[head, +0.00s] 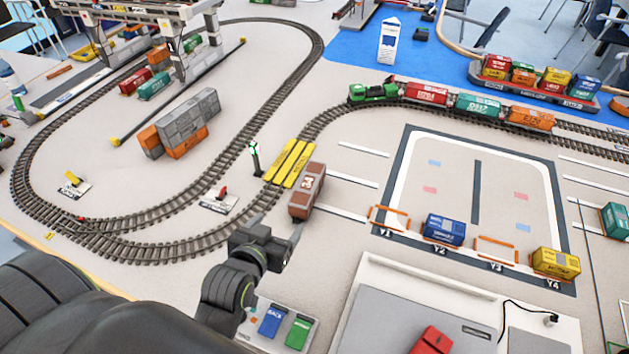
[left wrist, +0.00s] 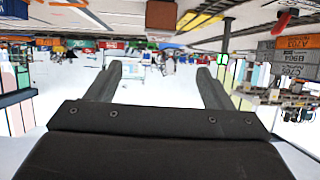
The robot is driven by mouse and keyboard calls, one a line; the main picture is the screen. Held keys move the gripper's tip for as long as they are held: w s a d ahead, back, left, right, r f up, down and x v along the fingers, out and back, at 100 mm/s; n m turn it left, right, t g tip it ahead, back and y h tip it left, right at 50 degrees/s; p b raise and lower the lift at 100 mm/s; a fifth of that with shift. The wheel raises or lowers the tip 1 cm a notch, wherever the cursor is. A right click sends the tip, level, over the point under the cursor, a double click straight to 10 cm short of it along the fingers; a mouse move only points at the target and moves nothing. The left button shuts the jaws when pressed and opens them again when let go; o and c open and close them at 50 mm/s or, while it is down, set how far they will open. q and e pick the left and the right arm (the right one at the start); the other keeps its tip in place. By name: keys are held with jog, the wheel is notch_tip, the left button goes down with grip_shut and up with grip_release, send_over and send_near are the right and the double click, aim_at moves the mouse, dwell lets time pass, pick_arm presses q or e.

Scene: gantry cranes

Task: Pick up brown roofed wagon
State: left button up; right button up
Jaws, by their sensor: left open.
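The brown roofed wagon (head: 307,192) stands on the table just right of the yellow level crossing, beside the track, in the head view. In the left wrist view, which is upside down, a brown block that looks like the wagon (left wrist: 160,14) shows at the top edge, ahead of the fingers. My left gripper (head: 280,231) is just in front of the wagon's near end, a little to its left, apart from it. Its two fingers (left wrist: 159,72) are spread with nothing between them. My right gripper is not in view.
The yellow crossing (head: 290,163) and a signal post (head: 255,158) stand close to the wagon. A red lever on a white plate (head: 220,198) lies to its left. A blue container (head: 444,230) sits in the marked yard on the right. A control panel (head: 275,325) is below the gripper.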

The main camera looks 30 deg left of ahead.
pick_arm(q)
jog(key=w, duration=0.1)
send_near(304, 190)
jog(key=p+x, duration=0.1)
jog(key=x, duration=0.1)
jog(key=shift+w+a+f, duration=0.1)
jog(key=shift+w+f, duration=0.1)
jog(key=shift+w, duration=0.15)
jog(key=shift+p+x, duration=0.4)
jog(key=shift+x, duration=2.7)
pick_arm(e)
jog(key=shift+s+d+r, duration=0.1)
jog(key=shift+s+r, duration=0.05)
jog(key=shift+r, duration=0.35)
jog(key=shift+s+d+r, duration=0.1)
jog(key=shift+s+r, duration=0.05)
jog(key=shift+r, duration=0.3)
pick_arm(q)
jog(key=shift+r, duration=0.1)
jog(key=c, duration=1.2)
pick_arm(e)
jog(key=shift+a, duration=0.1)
